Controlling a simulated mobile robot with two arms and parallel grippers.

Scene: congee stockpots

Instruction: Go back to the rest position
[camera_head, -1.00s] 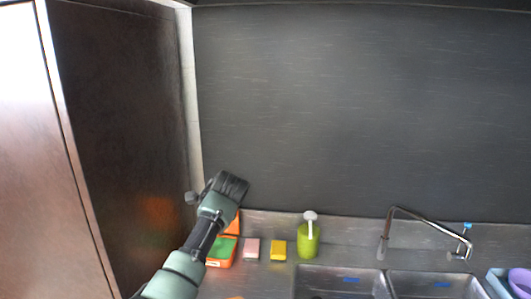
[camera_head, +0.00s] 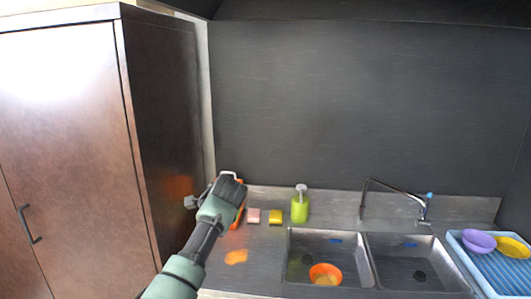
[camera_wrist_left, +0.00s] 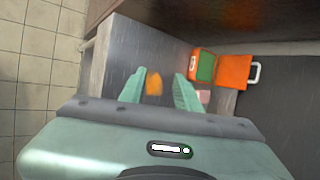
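My left arm reaches up from the bottom of the head view. Its hand hides the left gripper's fingers there. In the left wrist view the left gripper (camera_wrist_left: 160,80) has its two pale green fingers apart, with a gap between them. An orange patch (camera_wrist_left: 153,84) shows through this gap, on the counter below; it also shows in the head view (camera_head: 236,257). I see no object held. My right gripper is in neither view.
A tall brown cabinet (camera_head: 70,130) stands left. On the counter are an orange-and-green box (camera_wrist_left: 205,67), a pink sponge (camera_head: 253,215), a yellow sponge (camera_head: 275,216) and a green soap bottle (camera_head: 299,209). A double sink (camera_head: 366,238) holds an orange bowl (camera_head: 325,272); a blue rack (camera_head: 490,262) stands right.

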